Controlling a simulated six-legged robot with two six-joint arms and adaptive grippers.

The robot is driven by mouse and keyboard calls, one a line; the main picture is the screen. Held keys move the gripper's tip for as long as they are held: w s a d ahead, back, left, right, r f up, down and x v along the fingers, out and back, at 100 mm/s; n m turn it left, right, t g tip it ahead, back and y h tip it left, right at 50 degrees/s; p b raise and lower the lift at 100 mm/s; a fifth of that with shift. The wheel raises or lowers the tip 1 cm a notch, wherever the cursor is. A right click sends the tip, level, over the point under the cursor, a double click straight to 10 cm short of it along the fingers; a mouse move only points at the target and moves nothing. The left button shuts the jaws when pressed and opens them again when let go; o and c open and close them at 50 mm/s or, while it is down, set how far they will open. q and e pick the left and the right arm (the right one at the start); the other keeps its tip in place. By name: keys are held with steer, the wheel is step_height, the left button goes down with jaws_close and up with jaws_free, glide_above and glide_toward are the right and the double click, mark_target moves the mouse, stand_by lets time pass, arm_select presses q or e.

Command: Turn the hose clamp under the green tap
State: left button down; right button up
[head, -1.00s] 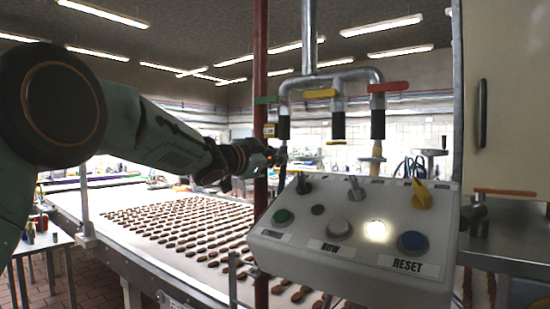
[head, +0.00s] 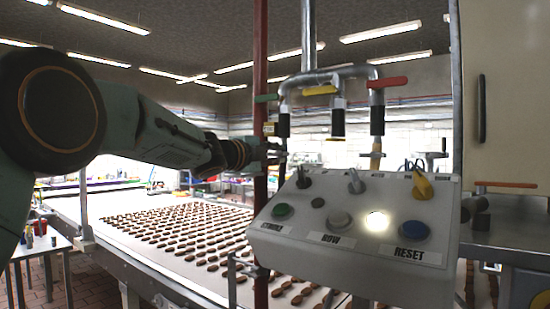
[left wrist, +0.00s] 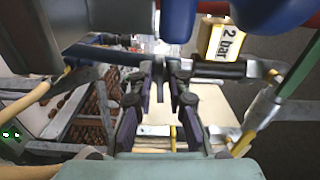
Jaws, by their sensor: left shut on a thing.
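The green tap (head: 266,98) is on the left branch of the metal pipe, with a black sleeve (head: 284,125) below it. The hose clamp is at this joint, mostly hidden by the fingers. My right gripper is in neither view.
A red post (head: 260,180) stands close to my left wrist. A control panel (head: 345,245) with buttons and switches is below right. Yellow (head: 320,90) and red (head: 388,82) taps are to the right. A conveyor (head: 120,270) carries rows of biscuits. A "2 bar" tag (left wrist: 226,43) hangs near the sleeve.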

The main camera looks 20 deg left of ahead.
arm_select(q)
steer(key=shift+m, duration=0.5)
steer(key=c, duration=1.5)
jaws_free()
steer(key=shift+a, duration=0.1)
steer(key=v, duration=1.2)
